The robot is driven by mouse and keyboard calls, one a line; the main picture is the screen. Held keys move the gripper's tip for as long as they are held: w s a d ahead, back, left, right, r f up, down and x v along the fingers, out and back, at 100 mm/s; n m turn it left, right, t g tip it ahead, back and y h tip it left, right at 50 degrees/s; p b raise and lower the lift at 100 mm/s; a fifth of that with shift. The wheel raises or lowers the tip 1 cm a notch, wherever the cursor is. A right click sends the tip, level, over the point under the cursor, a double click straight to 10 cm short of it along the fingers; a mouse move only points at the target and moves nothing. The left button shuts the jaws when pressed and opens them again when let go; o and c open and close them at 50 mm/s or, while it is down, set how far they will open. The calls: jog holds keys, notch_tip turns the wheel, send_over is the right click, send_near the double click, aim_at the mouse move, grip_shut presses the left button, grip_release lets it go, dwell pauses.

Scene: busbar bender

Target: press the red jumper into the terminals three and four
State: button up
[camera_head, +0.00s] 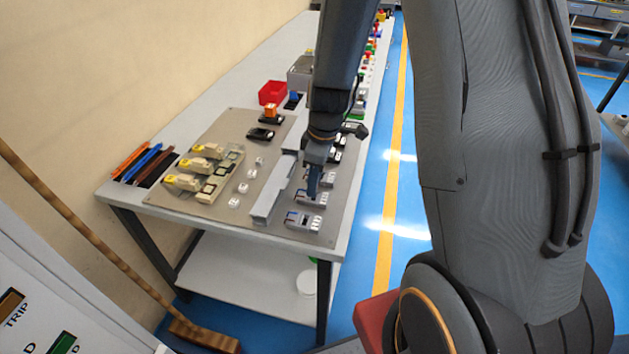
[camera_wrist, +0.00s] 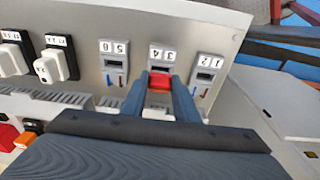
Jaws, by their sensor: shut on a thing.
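My gripper (camera_wrist: 159,78) is shut on the red jumper (camera_wrist: 159,86), which shows between its two blue-grey fingers in the wrist view. The fingertips are at the grey terminal block marked 3 and 4 (camera_wrist: 163,53), and they hide its lower part. I cannot tell how deep the jumper sits in the block. In the head view my gripper (camera_head: 313,190) points down at the middle block (camera_head: 304,197) of the near row, and the jumper is hidden there.
The block marked 1 and 2 (camera_wrist: 209,62) stands close on the right in the wrist view, and another block (camera_wrist: 113,62) on the left. A long grey rail (camera_head: 272,190) runs beside the row. A red bin (camera_head: 272,92) stands farther back.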

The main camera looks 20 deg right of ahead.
jog(key=shift+f+b, duration=1)
jog(key=shift+f, duration=0.15)
jog(key=o, duration=1.1)
notch_tip(320, 180, up, 8)
jog(key=b, duration=0.1)
jog(key=shift+s+d+f, duration=0.15)
jog(key=shift+s+d, duration=0.15)
jog(key=shift+d, duration=0.1)
